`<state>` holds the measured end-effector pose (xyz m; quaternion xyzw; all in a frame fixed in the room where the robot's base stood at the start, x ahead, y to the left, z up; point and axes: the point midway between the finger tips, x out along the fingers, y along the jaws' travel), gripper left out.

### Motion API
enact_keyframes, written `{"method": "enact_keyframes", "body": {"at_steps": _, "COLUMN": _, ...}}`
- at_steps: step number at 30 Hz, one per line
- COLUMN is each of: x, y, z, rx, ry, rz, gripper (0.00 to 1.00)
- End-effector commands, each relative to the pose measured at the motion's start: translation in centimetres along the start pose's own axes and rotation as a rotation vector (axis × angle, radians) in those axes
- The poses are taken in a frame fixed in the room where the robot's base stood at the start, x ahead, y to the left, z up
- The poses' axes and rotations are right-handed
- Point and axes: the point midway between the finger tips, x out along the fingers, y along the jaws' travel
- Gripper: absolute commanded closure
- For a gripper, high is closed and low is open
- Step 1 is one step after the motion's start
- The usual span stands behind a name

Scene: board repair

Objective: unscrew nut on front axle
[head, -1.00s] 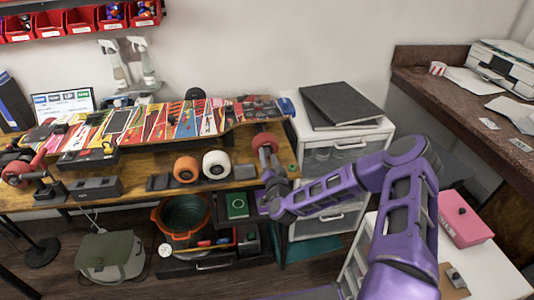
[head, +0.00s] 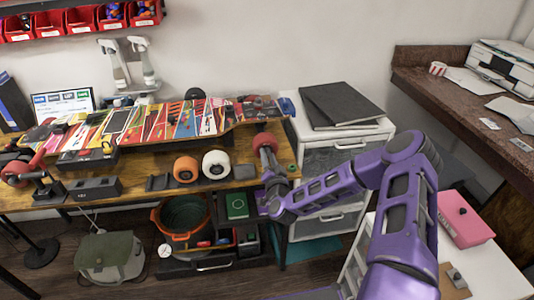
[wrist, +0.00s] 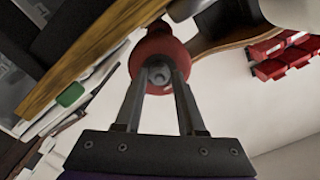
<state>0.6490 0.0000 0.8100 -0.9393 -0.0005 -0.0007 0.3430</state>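A skateboard (head: 185,125) with a bright patterned deck lies on the wooden workbench. A red wheel (head: 264,141) is on the axle at its right end. In the wrist view, the red wheel (wrist: 158,50) faces the camera, with the grey axle nut (wrist: 158,74) at its centre. My gripper (wrist: 158,80) points at that nut. Its two fingers are apart, one on each side of the nut. I cannot tell whether they touch it. In the head view, my gripper (head: 270,172) is below the red wheel and its fingertips are hard to make out.
An orange wheel (head: 186,169) and a white wheel (head: 216,164) stand on the workbench (head: 130,180), left of my gripper. A white drawer unit (head: 335,155) stands close on the right, with a dark folder (head: 342,103) on top. Spray bottles stand by the wall.

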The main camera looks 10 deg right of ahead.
Motion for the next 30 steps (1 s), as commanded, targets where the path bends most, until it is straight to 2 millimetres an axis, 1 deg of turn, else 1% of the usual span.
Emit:
{"method": "enact_keyframes", "body": {"at_steps": 1, "x": 0.00, "y": 0.02, "z": 0.00, "rx": 0.000, "ry": 0.000, "rz": 0.000, "gripper": 0.72}}
{"method": "enact_keyframes", "body": {"at_steps": 3, "x": 0.00, "y": 0.02, "z": 0.00, "rx": 0.000, "ry": 0.000, "rz": 0.000, "gripper": 0.85}}
{"method": "enact_keyframes", "body": {"at_steps": 6, "x": 0.00, "y": 0.02, "z": 0.00, "rx": 0.000, "ry": 0.000, "rz": 0.000, "gripper": 1.00}}
{"method": "enact_keyframes", "body": {"at_steps": 17, "x": 0.01, "y": -0.06, "z": 0.00, "rx": -0.013, "ry": 0.000, "rz": -0.001, "gripper": 1.00}}
{"method": "enact_keyframes", "body": {"at_steps": 20, "x": 0.06, "y": -0.26, "z": -0.02, "rx": -0.125, "ry": -0.001, "rz": -0.005, "gripper": 1.00}}
{"method": "enact_keyframes", "body": {"at_steps": 25, "x": 0.02, "y": -0.17, "z": 0.12, "rx": -0.406, "ry": 0.000, "rz": -0.006, "gripper": 1.00}}
{"method": "enact_keyframes", "body": {"at_steps": 27, "x": 0.00, "y": -0.08, "z": 0.14, "rx": -0.472, "ry": -0.001, "rz": -0.004, "gripper": 1.00}}
{"method": "enact_keyframes", "body": {"at_steps": 30, "x": -0.03, "y": 0.00, "z": 0.02, "rx": -0.506, "ry": 0.000, "rz": -0.001, "gripper": 1.00}}
